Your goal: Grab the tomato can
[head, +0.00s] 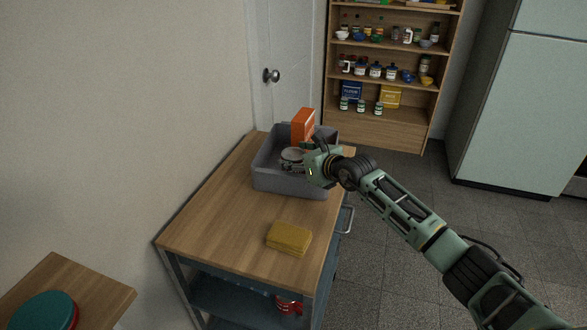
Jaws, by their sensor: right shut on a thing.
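The can (292,155), a round, pale-topped thing, is at the grey bin (275,181) on the wooden-topped cart. I take it for the tomato can; its label is not readable. My right gripper (307,163) reaches in from the right over the bin's right side and is shut on the can. The gripper's body and the bin wall hide part of the can, and I cannot tell if it touches the bin floor. My left gripper is not in view.
An orange box (303,126) stands in the bin behind the can. A yellow sponge-like block (289,238) lies on the cart top (222,218). A red item (288,304) is on the lower shelf. A stocked shelf unit (380,132) and fridge (520,110) stand behind.

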